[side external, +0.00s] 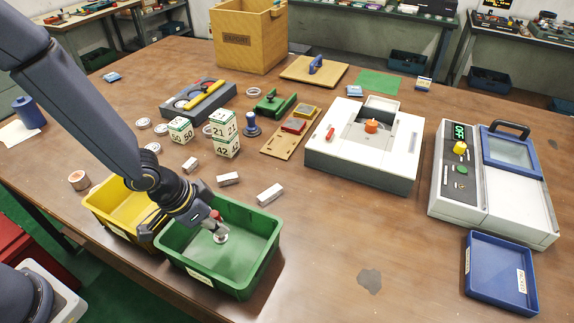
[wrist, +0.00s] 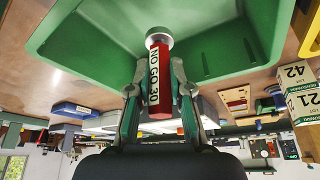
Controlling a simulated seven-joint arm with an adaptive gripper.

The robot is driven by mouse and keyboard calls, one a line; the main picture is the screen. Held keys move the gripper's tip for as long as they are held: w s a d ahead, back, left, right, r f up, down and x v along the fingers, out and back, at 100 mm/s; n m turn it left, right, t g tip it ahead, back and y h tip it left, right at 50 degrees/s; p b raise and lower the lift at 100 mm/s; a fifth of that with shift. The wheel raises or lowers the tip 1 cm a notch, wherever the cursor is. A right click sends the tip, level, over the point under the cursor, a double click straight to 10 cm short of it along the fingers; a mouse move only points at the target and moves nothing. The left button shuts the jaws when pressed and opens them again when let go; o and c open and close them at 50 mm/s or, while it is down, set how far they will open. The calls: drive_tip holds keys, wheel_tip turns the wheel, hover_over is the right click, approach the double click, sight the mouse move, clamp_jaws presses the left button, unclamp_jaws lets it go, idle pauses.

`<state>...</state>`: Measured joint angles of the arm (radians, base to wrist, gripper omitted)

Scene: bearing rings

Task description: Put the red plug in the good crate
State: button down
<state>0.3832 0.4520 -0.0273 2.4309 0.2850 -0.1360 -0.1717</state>
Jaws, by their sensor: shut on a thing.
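The red plug (side external: 215,215) is a red bar marked "NO GO 30" with a round metal end; it also shows in the wrist view (wrist: 159,85). My gripper (wrist: 160,92) is shut on the red bar, with a finger on either side. In the side external view my gripper (side external: 207,220) is over the green crate (side external: 262,221), with the metal end pointing down inside the walls. I cannot tell whether it touches the crate floor. The green crate has a white label on its front that I cannot read. The yellow crate (side external: 103,197) stands beside it, partly hidden by my arm.
Several small white blocks (side external: 270,194) lie behind the green crate. Number cubes (side external: 226,147) and a blue-handled plug (side external: 251,124) stand farther back. A white machine (side external: 345,172) and a blue tray (side external: 486,294) are to the right. The table at front centre is mostly clear.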

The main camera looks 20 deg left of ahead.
drive_tip(key=shift+f, duration=2.7)
drive_tip(key=shift+f, duration=0.1)
drive_tip(key=c, duration=1.1)
unclamp_jaws()
drive_tip(key=s+a+r+n+y, duration=0.1)
drive_tip(key=a+r, duration=0.2)
drive_tip(key=r, duration=0.4)
drive_tip(key=a+r+n+t, duration=0.1)
drive_tip(key=a+r, duration=0.3)
drive_tip(key=r, duration=0.3)
drive_tip(key=s+a+r+n+y, duration=0.1)
drive_tip(key=a+r, duration=0.2)
drive_tip(key=r, duration=0.3)
drive_tip(key=s+a+r+n, duration=0.1)
drive_tip(key=s+r, duration=0.2)
drive_tip(key=s+a+r+n, duration=0.1)
drive_tip(key=s+a+r, duration=0.1)
drive_tip(key=s+r, duration=0.1)
drive_tip(key=s+a+r+n, duration=0.1)
drive_tip(key=s+a+r, duration=0.1)
drive_tip(key=s+r, duration=0.1)
drive_tip(key=shift+s+r+t, duration=0.3)
drive_tip(key=shift+s+r, duration=0.05)
drive_tip(key=shift+s, duration=0.05)
